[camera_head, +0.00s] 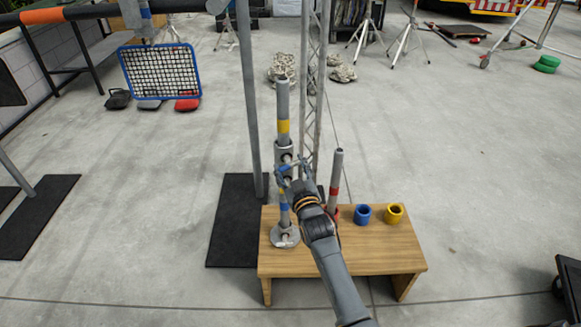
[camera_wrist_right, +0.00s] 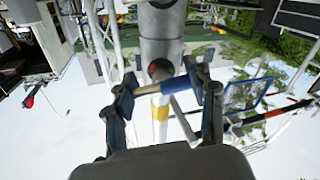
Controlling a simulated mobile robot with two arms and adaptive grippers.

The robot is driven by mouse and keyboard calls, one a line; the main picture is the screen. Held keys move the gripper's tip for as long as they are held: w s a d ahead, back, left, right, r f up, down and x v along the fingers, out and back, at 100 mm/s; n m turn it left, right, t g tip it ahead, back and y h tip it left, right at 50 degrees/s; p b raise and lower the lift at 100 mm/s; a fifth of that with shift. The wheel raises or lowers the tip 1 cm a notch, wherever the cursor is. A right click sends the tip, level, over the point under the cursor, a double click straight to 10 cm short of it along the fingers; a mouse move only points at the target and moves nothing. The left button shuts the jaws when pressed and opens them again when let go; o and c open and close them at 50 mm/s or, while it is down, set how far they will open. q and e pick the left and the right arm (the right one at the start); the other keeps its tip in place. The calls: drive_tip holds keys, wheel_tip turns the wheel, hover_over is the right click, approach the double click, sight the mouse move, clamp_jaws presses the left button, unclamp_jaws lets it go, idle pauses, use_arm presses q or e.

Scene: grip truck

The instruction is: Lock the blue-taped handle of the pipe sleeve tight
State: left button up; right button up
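A grey pipe with a yellow band (camera_head: 283,127) stands upright in the head view. A pipe sleeve (camera_head: 284,153) with clamps sits around it, partly hidden by my right gripper. The blue-taped handle (camera_wrist_right: 181,83) lies crosswise in front of the pipe in the right wrist view, between the spread fingers. My right gripper (camera_head: 288,173) is beside the sleeve. Its fingers stand apart in the right wrist view (camera_wrist_right: 167,88); firm contact with the handle cannot be told. My left gripper is not in view.
A wooden bench (camera_head: 375,257) bears a blue ring (camera_head: 362,215), a yellow ring (camera_head: 394,213) and a shorter red-banded pipe (camera_head: 336,172). A grey post (camera_head: 250,100) and a lattice mast (camera_head: 313,80) stand close behind. The floor farther right is mostly clear.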

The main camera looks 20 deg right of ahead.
drive_tip(key=o, duration=0.4)
drive_tip(key=s, duration=1.2)
drive_tip(key=shift+a+f, duration=0.15)
